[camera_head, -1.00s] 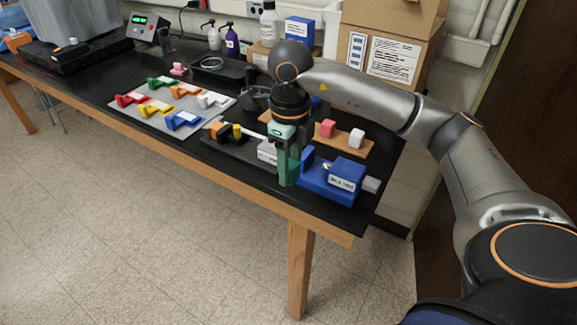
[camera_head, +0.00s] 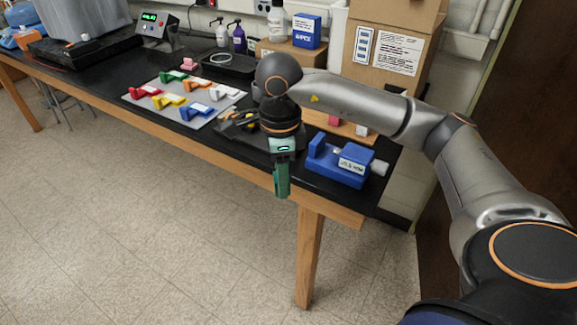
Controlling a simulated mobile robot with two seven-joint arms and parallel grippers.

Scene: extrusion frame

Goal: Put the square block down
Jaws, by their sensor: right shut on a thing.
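My right gripper (camera_head: 281,192) points down at the front edge of the black table, just left of the blue vise (camera_head: 338,164). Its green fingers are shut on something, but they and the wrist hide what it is. I cannot make out the square block itself between the fingers; taking it as the held thing rests on the closed grip. My left gripper is not in view.
A grey mat (camera_head: 215,112) with several coloured parts lies to the left. A dark tray (camera_head: 236,128) with small items is behind my wrist. A black bin (camera_head: 228,64), bottles and cardboard boxes (camera_head: 388,55) stand at the back. The wooden table edge (camera_head: 330,211) is close to the gripper.

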